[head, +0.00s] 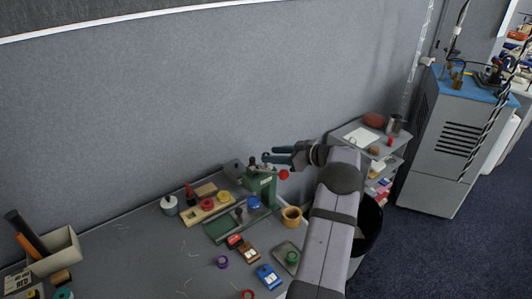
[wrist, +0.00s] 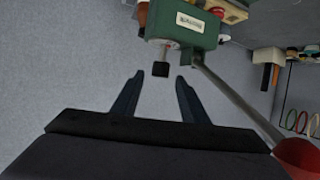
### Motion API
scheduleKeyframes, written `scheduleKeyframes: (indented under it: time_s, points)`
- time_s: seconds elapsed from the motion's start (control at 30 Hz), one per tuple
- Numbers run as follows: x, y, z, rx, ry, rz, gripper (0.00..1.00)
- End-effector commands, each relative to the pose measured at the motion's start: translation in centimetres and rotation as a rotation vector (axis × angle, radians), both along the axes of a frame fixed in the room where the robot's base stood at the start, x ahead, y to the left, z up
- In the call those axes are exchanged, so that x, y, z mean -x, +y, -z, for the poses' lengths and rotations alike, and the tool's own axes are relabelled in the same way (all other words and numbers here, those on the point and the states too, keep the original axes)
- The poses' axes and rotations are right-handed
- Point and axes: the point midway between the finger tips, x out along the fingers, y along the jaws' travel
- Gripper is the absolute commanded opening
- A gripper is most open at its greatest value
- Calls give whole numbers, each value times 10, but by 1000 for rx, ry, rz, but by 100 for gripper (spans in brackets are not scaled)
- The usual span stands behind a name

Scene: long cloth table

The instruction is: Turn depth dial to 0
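A pale label (wrist: 190,22) on the machine is too small to read. My gripper (wrist: 158,77) is open, its dark blue fingers on either side of the knob's near end with gaps visible. In the head view my gripper (head: 267,154) is beside the machine's top.
A lever with a red ball (wrist: 298,155) runs close along the right of my gripper. Coloured rings, small boxes and a tan cup (head: 291,216) lie around the machine. The grey partition wall (head: 150,100) rises behind. A shelf (head: 372,135) stands at the right.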

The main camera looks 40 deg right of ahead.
Motion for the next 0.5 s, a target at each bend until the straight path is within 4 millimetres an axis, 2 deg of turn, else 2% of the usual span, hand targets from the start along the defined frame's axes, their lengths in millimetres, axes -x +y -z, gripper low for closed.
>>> scheduleKeyframes:
  time_s: [0.23,0.5]
  points:
    - [-26,9,9,0,0,-2,40]
    - [-35,12,15,0,-1,1,40]
